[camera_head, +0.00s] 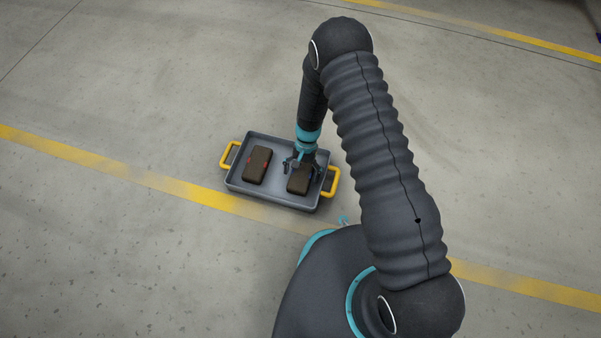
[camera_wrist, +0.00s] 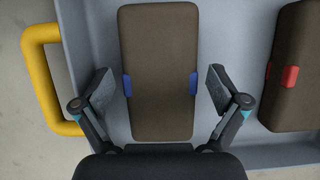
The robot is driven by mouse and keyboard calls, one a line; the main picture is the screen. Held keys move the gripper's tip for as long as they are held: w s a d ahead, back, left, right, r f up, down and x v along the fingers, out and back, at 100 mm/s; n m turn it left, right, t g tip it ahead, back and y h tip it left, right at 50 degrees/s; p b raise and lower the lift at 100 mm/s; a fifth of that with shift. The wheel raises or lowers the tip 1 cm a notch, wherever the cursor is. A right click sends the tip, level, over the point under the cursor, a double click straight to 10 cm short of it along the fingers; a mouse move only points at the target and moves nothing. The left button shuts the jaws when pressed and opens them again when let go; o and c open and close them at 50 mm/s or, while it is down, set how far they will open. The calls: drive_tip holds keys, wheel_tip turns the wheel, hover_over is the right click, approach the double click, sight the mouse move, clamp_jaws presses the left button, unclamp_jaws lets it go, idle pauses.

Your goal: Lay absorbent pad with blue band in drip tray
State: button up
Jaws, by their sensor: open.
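A dark brown absorbent pad with a blue band (camera_wrist: 159,55) lies in the grey drip tray (camera_wrist: 222,60); blue marks show on both its long sides. In the head view this pad (camera_head: 298,185) is in the right half of the tray (camera_head: 277,196), partly hidden by my gripper. My gripper (camera_wrist: 160,95) is open, with one finger on each side of the pad, level with the blue marks. Small gaps show between the fingers and the pad. In the head view my gripper (camera_head: 300,165) is over the tray's right half.
A second brown pad with red marks (camera_head: 257,165) lies in the tray's left half; it also shows in the wrist view (camera_wrist: 298,75). Yellow handles (camera_head: 229,154) stick out at both tray ends. The tray stands on concrete floor beside a yellow line (camera_head: 185,188). The floor around is clear.

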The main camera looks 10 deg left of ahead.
drive_tip(key=w+d+r+t+p, duration=0.1)
drive_tip(key=w+d+r, duration=0.15)
drive_tip(key=r, duration=0.65)
drive_tip(key=w+d+r, duration=0.1)
drive_tip(key=w+r, duration=0.2)
drive_tip(key=r, duration=0.5)
drive_tip(key=w+d+r+t+p, duration=0.1)
drive_tip(key=w+r, duration=0.1)
drive_tip(key=r, duration=0.7)
drive_tip(key=s+d+r+t+y, duration=0.1)
drive_tip(key=d+r, duration=0.3)
drive_tip(key=r, duration=0.4)
drive_tip(key=s+d+r+t, duration=0.1)
drive_tip(key=s+d+r, duration=0.1)
drive_tip(key=d+r, duration=0.35)
drive_tip(key=s+d+r+t, duration=0.3)
drive_tip(key=s+d+r, duration=0.3)
drive_tip(key=s+r, duration=0.2)
drive_tip(key=s+d+r+n+t+h, duration=0.1)
drive_tip(key=s+d+r+t, duration=0.2)
drive_tip(key=s+d+r, duration=0.3)
drive_tip(key=s+r, duration=0.2)
drive_tip(key=s, duration=0.3)
drive_tip(key=shift+s+d+r, duration=0.15)
drive_tip(key=shift+s+r, duration=0.15)
drive_tip(key=shift+s, duration=0.05)
drive_tip(key=shift+r, duration=0.1)
wheel_tip(320, 180, up, 7)
drive_tip(key=p, duration=0.7)
drive_tip(key=shift+r, duration=0.15)
